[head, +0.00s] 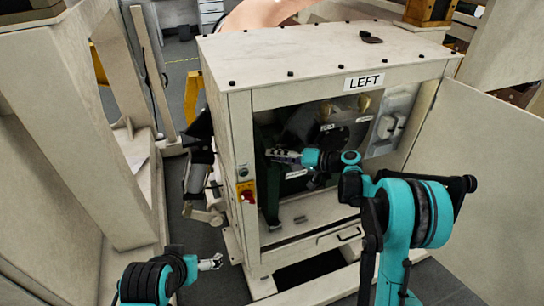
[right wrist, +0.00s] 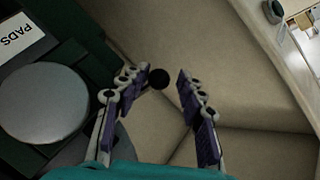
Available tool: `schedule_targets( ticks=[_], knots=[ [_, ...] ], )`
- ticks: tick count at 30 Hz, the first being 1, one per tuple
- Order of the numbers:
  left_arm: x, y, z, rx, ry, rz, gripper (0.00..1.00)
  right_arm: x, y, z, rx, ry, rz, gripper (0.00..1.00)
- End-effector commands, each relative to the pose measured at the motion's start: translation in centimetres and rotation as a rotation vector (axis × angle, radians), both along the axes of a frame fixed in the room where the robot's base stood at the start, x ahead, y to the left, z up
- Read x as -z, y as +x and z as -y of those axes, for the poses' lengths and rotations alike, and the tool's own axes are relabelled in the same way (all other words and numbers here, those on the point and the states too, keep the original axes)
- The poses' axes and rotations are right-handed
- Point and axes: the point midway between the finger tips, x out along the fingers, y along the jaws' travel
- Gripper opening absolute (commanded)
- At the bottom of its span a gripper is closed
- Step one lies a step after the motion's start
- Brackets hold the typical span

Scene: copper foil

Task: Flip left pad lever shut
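The cabinet (head: 310,60) marked LEFT stands with its front open. My right arm reaches into it, and my right gripper (head: 276,156) is inside near the left side, by a dark green part (head: 271,195). In the right wrist view the right gripper (right wrist: 164,74) is open, its two purple-padded fingers apart. A black ball knob (right wrist: 159,79) shows between the fingertips, nearer the left finger; I cannot tell whether they touch. The lever's shaft is not clearly visible. A PADS label (right wrist: 17,38) is at upper left. My left gripper (head: 211,262) is low, outside the cabinet.
The cabinet door (head: 474,165) stands open at the right. A grey round disc (right wrist: 43,103) lies left of the fingers in the wrist view. A red-and-yellow switch (head: 246,192) is on the left front post. A pale frame (head: 75,120) stands at the left.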

Motion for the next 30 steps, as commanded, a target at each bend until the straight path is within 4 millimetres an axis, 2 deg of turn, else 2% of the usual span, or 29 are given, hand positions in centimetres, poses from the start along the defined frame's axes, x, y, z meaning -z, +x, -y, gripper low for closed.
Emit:
schedule_targets(
  ticks=[3,9,15,22,23,27,29,30],
  knots=[
    [0.0,0.0,0.0,0.0,0.0,0.0,1.0,-0.4,-0.8,2.0,0.005,0.0,0.0,0.43],
    [0.0,0.0,0.0,0.0,0.0,0.0,1.0,-1.1,-2.2,4.3,0.001,-0.001,0.001,0.43],
    [0.0,0.0,0.0,0.0,0.0,0.0,1.0,-1.3,-2.8,5.3,-0.002,0.0,0.0,0.43],
    [0.0,0.0,0.0,0.0,0.0,0.0,1.0,-1.4,-2.9,5.3,-0.003,-0.001,0.0,0.43],
    [0.0,0.0,0.0,0.0,0.0,0.0,1.0,-1.4,-2.9,5.3,-0.003,-0.001,0.0,0.4],
    [0.0,0.0,0.0,0.0,0.0,0.0,1.0,-0.2,-3.2,4.3,-0.016,-0.042,-0.013,0.03],
    [-0.1,0.0,0.0,0.0,0.0,0.0,1.0,1.5,-3.8,3.1,-0.03,-0.103,-0.03,0.0],
    [-0.1,0.0,0.0,0.0,0.0,0.0,1.0,3.1,-4.3,2.0,-0.044,-0.162,-0.045,0.0]
  ],
)
